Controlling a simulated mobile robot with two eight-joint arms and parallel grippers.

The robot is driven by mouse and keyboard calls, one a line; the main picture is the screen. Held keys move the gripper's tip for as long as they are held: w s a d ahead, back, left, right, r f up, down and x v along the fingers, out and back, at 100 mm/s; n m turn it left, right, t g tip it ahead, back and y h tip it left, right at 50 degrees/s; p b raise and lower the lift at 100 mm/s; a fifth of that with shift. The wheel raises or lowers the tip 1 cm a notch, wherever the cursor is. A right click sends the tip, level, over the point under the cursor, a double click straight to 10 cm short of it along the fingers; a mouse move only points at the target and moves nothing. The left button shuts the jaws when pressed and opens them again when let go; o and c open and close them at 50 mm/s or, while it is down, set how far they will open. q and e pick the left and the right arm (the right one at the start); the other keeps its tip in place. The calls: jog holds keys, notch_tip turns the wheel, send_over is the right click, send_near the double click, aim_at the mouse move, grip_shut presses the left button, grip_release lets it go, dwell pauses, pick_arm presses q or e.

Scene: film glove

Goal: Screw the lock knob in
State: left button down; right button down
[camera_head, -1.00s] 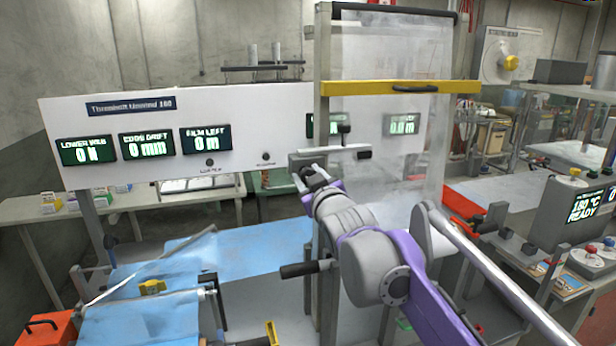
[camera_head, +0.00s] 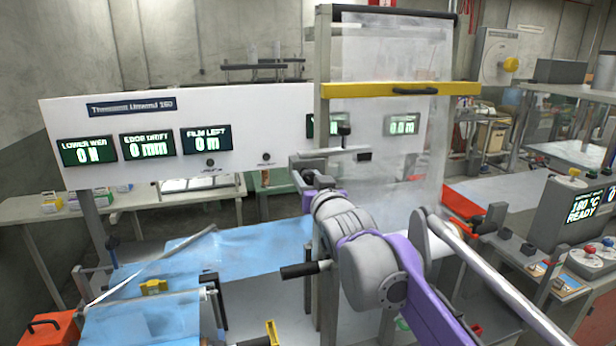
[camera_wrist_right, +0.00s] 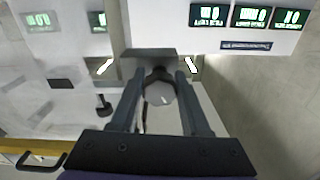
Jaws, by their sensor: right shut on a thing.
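My right gripper (camera_head: 309,170) is at the left upright of the clear guard frame, in front of the white panel. In the right wrist view its two fingers (camera_wrist_right: 160,84) are shut on either side of a rounded grey knob (camera_wrist_right: 160,94), which I take to be the lock knob. A dark block (camera_wrist_right: 148,57) lies just beyond the knob. In the head view my gripper and wrist hide the knob. I cannot tell how deep the knob sits. My left gripper is not in view.
A clear guard with a yellow bar (camera_head: 400,89) stands behind my right arm. A black-gripped handle (camera_head: 304,270) juts out below my wrist. Blue film (camera_head: 235,253) covers the bed at left. A control box (camera_head: 572,212) stands at right.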

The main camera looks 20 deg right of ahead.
jog(key=m, duration=0.6)
jog(key=shift+m, duration=0.4)
dwell(0.3)
jog(key=shift+c, duration=1.9)
grip_release()
jog(key=shift+s, duration=0.15)
jog(key=s, duration=1)
jog(key=shift+s+d+b, duration=0.15)
jog(key=shift+s+b, duration=0.2)
jog(key=shift+b, duration=0.1)
